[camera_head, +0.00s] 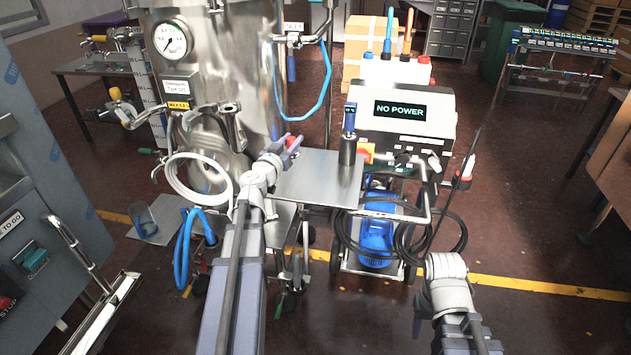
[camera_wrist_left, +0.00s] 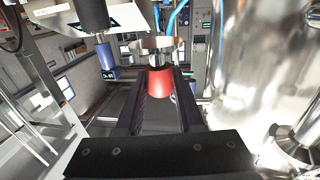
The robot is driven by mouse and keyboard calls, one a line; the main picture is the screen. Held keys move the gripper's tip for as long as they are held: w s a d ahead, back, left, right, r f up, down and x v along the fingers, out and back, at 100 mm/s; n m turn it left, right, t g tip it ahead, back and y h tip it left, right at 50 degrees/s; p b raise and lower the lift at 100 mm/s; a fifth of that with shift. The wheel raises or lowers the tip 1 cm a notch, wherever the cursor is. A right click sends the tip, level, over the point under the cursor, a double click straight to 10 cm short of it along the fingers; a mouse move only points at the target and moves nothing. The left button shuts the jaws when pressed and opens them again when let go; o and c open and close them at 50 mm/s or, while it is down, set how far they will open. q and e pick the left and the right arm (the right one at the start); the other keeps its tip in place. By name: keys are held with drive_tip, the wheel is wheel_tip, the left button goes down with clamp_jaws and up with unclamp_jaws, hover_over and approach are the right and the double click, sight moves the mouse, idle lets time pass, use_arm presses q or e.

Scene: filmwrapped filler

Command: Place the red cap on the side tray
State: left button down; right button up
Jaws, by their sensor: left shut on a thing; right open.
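The red cap (camera_wrist_left: 159,82) is held between the two dark fingers of my left gripper (camera_wrist_left: 160,90) in the left wrist view. In the head view, only a small red part of it (camera_head: 290,141) shows at the tip of my left gripper (camera_head: 294,146). The side tray (camera_head: 318,182) is a flat, bare metal plate right of the steel tank. My left gripper is at the tray's back left corner in the picture; the height between them is hard to tell. My right gripper (camera_head: 446,275) is low at the right, apart from the tray, with its fingers barely visible.
The steel tank (camera_head: 255,70) with a gauge stands close left of the tray. A dark cylindrical tool (camera_head: 348,135) stands at the tray's right side, beside a unit reading "NO POWER" (camera_head: 405,110). A black hose (camera_head: 385,225) hangs at the cart. Open floor lies right.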

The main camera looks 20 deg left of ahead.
use_arm(q)
drive_tip(key=shift+a+f+b, duration=0.1)
drive_tip(key=shift+f+b, duration=5.05)
drive_tip(key=shift+f, duration=0.05)
drive_tip(key=shift+r, duration=0.15)
drive_tip(key=shift+s, duration=0.1)
drive_tip(key=c, duration=1)
unclamp_jaws()
drive_tip(key=shift+f, duration=0.2)
drive_tip(key=o, duration=0.5)
drive_tip(key=shift+c, duration=0.2)
drive_tip(key=shift+r, duration=0.15)
